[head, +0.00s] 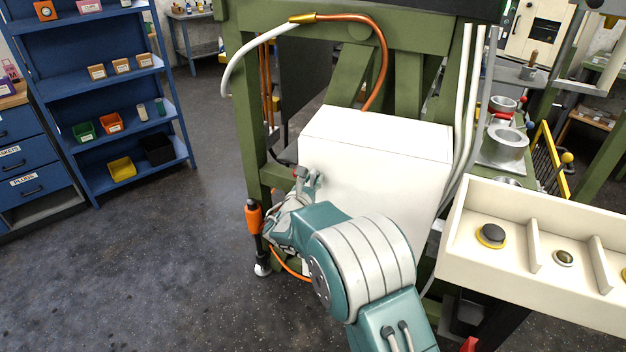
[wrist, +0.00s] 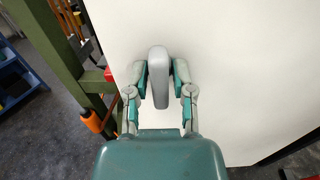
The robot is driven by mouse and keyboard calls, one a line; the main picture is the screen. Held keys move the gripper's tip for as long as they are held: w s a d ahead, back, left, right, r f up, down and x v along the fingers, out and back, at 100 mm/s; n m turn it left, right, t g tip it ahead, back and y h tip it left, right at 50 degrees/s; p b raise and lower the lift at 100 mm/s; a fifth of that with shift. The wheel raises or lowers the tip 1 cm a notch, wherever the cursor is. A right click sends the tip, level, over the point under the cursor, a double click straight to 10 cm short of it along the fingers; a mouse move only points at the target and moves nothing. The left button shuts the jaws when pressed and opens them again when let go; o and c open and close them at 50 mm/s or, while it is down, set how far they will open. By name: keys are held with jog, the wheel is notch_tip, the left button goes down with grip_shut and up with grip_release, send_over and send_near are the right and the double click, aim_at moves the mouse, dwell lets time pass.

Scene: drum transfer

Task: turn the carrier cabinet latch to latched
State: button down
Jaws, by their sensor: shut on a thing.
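The white carrier cabinet (head: 375,160) stands inside a green frame in the head view. Its pale front face (wrist: 235,80) fills much of the wrist view. The latch (wrist: 158,62) is a rounded grey handle on that face, upright in the wrist picture. My gripper (wrist: 159,78) has one finger on each side of the latch and is shut on it. In the head view my gripper (head: 308,182) is at the cabinet's left side, and my arm hides the latch there.
The green frame (head: 243,120) runs close beside the cabinet on the left, with an orange-handled part (head: 254,217) low on it. A cream divided tray (head: 520,283) stands at the right. Blue shelves (head: 115,85) are at the far left. Open floor (head: 160,260) lies between.

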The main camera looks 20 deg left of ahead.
jog(key=shift+a+f, duration=0.1)
jog(key=shift+f, duration=0.15)
jog(key=c, duration=0.6)
grip_release()
jog(key=shift+c, duration=0.2)
jog(key=shift+a, duration=0.1)
jog(key=shift+r, duration=0.1)
jog(key=s, duration=1.2)
jog(key=shift+d, duration=0.25)
